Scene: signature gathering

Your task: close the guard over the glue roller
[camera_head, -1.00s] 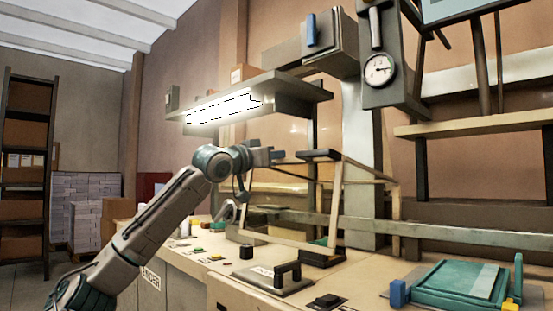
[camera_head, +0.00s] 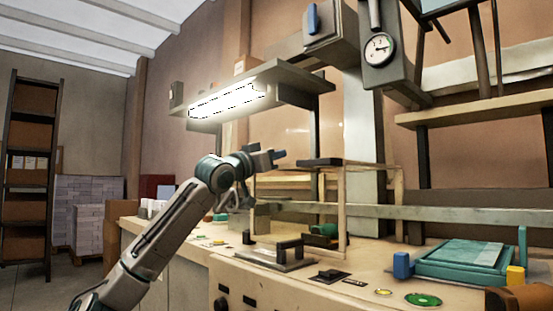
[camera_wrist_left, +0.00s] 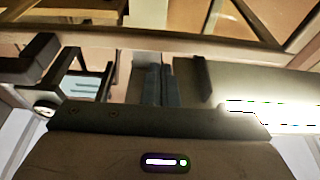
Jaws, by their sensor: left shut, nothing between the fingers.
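The guard (camera_head: 346,215) is a pale frame with a dark bar (camera_head: 320,162) along its top. Its top looks nearly level and its legs nearly upright over the bench. A green roller-like part (camera_head: 323,230), likely the glue roller, shows low inside it. My left gripper (camera_head: 279,155) is shut and empty. In the head view it is left of the dark bar, at about its height, with a small gap in the picture. Its closed fingers (camera_wrist_left: 160,86) point ahead in the left wrist view. My right gripper is not in view.
A lit lamp shelf (camera_head: 290,87) hangs above my left gripper. On the bench (camera_head: 235,270) are a dark-handled plate (camera_head: 276,257), a black block (camera_head: 330,276) and a teal press (camera_head: 465,262) with a blue block (camera_head: 402,265). A grey rail (camera_head: 450,213) runs behind.

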